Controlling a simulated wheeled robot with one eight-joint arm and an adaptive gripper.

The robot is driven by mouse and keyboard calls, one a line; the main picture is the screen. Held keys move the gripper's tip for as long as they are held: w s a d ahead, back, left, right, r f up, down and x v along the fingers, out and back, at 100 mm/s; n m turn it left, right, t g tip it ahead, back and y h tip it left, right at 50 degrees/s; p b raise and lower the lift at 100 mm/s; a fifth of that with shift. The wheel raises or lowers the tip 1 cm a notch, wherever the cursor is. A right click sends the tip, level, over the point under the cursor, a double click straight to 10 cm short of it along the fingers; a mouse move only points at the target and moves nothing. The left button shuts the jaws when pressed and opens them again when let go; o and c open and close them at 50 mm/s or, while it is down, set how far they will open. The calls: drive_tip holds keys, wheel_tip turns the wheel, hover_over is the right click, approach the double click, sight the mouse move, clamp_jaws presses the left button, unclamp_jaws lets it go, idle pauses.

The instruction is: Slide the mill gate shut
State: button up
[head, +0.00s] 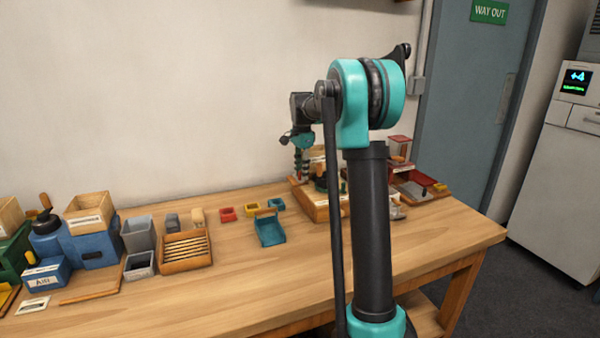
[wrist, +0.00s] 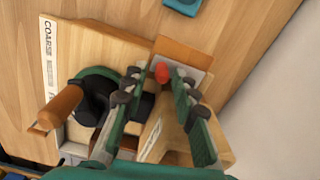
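A wooden mill with a label starting "COARS" (wrist: 50,45) fills the left and middle of the wrist view. It has a dark crank with a brown wooden handle (wrist: 60,108). A small red-orange knob (wrist: 161,72), which looks like the gate's, sits beside a pale plate and brown board (wrist: 187,52). My gripper (wrist: 157,76) is open, with the knob between its two green fingertips and gaps showing. In the head view my gripper (head: 301,165) points down over the mill (head: 325,208), partly hidden by my arm. How far the gate stands open is unclear.
A blue scoop (head: 269,229) and small red, yellow and blue trays lie left of the mill. A blue mill (head: 85,245), grey bins and a slatted wooden tray (head: 186,252) stand farther left. A scale-like item (head: 412,190) is at the right.

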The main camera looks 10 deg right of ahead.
idle(0.3)
wheel_tip(320, 180, up, 12)
idle(0.5)
idle(0.4)
